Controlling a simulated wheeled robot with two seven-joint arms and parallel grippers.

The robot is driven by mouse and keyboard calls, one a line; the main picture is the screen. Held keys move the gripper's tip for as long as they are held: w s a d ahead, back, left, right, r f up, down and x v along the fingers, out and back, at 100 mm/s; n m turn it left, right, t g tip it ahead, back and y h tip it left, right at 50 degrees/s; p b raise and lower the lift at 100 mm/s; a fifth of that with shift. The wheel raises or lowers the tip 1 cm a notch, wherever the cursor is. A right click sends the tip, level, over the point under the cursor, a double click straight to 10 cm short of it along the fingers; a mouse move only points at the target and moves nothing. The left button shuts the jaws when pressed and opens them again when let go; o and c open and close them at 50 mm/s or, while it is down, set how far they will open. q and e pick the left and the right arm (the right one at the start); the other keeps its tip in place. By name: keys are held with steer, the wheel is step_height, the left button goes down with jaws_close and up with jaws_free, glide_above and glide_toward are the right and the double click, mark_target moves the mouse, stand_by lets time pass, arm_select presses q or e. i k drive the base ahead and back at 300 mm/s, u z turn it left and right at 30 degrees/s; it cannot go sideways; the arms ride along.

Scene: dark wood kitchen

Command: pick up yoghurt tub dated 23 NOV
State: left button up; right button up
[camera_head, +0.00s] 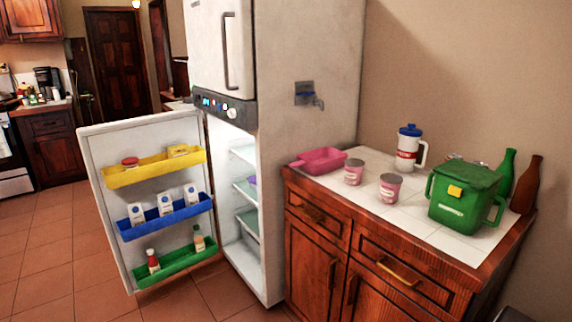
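The left tub (353,172) is a little farther back. The right tub (390,188) is nearer the counter's front edge. Both have a light label on the side, too small for me to read a date. The tubs are upright and apart from each other. Neither of my grippers is in view.
A pink tray (318,161) lies left of the tubs. A white-blue jug (409,148), a green bin (464,196) and two bottles (526,184) stand behind and right. The open fridge door (110,215) reaches out at left. Counter before the tubs is clear.

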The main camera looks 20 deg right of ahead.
mark_target(353, 167)
steer(key=u, duration=0.65)
steer(key=i, duration=1.35)
steer(key=z, duration=0.8)
steer(key=i, duration=0.9)
steer(key=z, duration=1)
